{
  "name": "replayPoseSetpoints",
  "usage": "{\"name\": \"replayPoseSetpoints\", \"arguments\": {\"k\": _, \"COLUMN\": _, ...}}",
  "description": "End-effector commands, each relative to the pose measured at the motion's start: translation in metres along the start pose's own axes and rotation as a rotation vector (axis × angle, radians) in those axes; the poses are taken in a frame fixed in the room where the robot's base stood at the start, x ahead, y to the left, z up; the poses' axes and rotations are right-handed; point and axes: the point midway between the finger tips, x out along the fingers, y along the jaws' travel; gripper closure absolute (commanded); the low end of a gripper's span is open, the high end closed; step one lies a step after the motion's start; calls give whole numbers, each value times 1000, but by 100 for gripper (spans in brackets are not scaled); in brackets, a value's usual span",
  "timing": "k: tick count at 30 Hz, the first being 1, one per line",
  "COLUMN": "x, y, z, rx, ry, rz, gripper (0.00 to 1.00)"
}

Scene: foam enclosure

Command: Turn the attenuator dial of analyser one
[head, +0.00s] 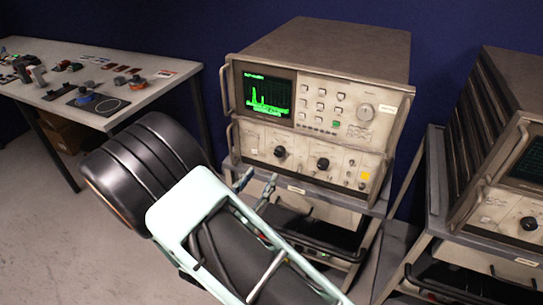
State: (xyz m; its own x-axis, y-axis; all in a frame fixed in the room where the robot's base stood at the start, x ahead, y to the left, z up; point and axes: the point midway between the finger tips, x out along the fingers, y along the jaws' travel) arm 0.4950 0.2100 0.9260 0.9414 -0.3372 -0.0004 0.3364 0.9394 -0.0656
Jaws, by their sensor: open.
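A beige analyser (320,55) with a lit green screen stands on a cart in the middle. Its lower panel has two black dials, a left one (280,152) and a right one (323,163). The labels are too small to read, so I cannot tell which dial is the attenuator or which analyser is number one. My gripper (256,184) is open and empty, its two fingertips showing just below the left dial in the picture. My own arm hides the rest of it.
A second analyser (485,200) with a black dial (529,223) stands on a cart at the right. A white table (125,62) with small parts is at the left. Metal handles (228,90) frame the middle analyser's front. Grey floor (45,200) is clear at the lower left.

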Motion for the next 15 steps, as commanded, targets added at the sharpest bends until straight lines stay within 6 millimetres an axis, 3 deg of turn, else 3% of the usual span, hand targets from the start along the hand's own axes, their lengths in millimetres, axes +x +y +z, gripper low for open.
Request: {"name": "replayPoseSetpoints", "arguments": {"k": 15, "x": 89, "y": -2, "z": 1, "rx": 0, "ry": -1, "rz": -6, "gripper": 58}}
